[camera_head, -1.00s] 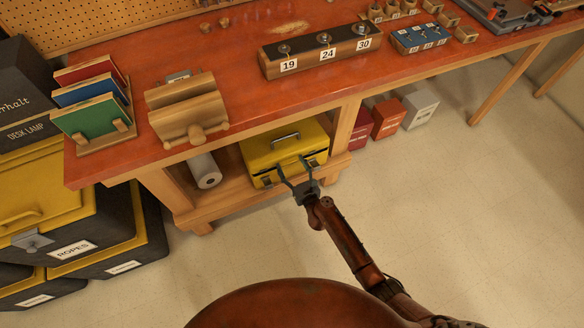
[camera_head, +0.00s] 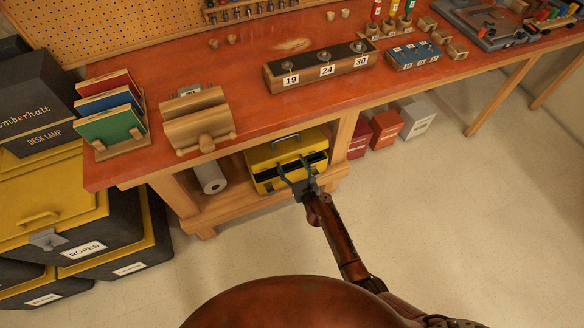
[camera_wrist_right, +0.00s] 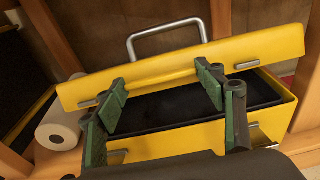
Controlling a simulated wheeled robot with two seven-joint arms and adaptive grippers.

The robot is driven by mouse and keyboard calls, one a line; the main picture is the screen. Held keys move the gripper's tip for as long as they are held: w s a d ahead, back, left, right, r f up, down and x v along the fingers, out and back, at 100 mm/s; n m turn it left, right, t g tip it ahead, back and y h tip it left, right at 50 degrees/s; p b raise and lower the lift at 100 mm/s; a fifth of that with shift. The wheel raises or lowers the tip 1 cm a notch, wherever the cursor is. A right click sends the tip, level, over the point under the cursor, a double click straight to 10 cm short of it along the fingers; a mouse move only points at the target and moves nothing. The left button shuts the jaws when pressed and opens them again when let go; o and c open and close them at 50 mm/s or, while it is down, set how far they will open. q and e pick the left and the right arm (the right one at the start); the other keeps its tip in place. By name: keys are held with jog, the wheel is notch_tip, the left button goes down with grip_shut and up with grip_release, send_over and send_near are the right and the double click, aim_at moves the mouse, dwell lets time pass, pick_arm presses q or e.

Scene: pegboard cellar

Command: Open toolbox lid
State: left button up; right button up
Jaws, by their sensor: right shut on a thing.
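The yellow toolbox (camera_head: 265,187) sits on the low shelf under the workbench. Its lid (camera_head: 261,154) is raised partway, with a dark gap along the front. In the right wrist view the lid (camera_wrist_right: 190,62) is tilted up above the box body (camera_wrist_right: 185,136), and the dark inside shows. A grey handle (camera_wrist_right: 165,29) stands on the lid. My right gripper (camera_head: 293,165) is at the front of the box, shut on the lid. In the wrist view its green-padded fingers (camera_wrist_right: 160,78) are well apart at the lid's front edge. My left gripper is out of view.
The orange workbench top (camera_head: 240,125) is just above the toolbox, with a wooden post (camera_head: 345,132) to its right. A white paper roll (camera_head: 210,178) lies left of it. Red and grey boxes (camera_head: 387,126) stand farther right. The floor in front is clear.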

jog(key=r, duration=0.1)
jog(key=w+r+p, duration=0.1)
jog(key=r, duration=0.1)
jog(key=w+r+p, duration=0.1)
jog(key=shift+w+a+r, duration=0.15)
jog(key=shift+a+r, duration=0.1)
jog(key=shift+a, duration=0.1)
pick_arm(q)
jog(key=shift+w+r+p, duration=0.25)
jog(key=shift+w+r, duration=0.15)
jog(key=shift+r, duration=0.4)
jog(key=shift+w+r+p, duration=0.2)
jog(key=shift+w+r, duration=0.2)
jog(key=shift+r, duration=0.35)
pick_arm(e)
jog(key=shift+w+a+r, duration=0.15)
jog(key=shift+w+r, duration=0.35)
jog(key=shift+r, duration=0.05)
jog(key=o, duration=1.7)
jog(key=shift+s+f, duration=0.1)
jog(key=shift+f, duration=0.05)
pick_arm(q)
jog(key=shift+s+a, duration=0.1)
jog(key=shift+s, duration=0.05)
